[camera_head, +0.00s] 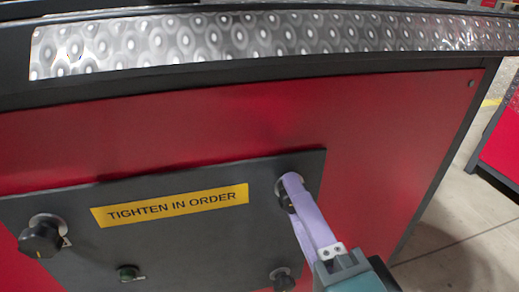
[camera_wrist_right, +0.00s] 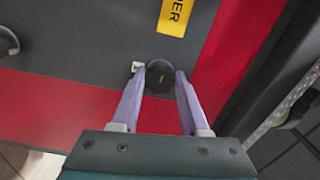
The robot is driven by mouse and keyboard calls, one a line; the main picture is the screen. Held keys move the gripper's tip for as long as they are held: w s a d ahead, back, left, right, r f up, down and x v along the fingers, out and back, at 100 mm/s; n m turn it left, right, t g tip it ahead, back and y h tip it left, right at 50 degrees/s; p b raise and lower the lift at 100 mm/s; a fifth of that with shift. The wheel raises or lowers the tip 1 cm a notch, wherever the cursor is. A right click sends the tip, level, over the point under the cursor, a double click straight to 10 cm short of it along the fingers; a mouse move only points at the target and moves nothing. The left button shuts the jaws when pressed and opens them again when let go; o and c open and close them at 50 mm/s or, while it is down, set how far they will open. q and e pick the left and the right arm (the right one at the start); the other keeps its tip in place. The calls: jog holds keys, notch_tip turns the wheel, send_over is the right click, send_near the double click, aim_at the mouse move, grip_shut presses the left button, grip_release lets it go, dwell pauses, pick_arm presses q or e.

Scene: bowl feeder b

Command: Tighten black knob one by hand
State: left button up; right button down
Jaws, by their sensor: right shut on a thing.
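A dark panel (camera_head: 200,240) on a red cabinet front carries black knobs. My right gripper (camera_head: 291,184) has its lilac fingers around the black knob at the panel's upper right (camera_head: 283,196), which they partly hide in the head view. In the right wrist view, this round black knob (camera_wrist_right: 160,88) sits between the two fingertips (camera_wrist_right: 161,74), one on each side, with a small yellow mark on its face. I cannot read its number. A white label shows beside it. My left gripper is not in view.
Another black knob (camera_head: 41,238) is at the panel's left, and one (camera_head: 282,279) is below the held knob. A yellow "TIGHTEN IN ORDER" sign (camera_head: 170,206) lies between. Open floor (camera_head: 450,240) shows at right.

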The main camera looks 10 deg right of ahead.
jog(key=shift+m, duration=1.6)
jog(key=shift+c, duration=2)
grip_release()
jog(key=s+p, duration=0.1)
jog(key=s, duration=0.9)
jog(key=shift+d+p, duration=0.15)
jog(key=shift+p, duration=0.2)
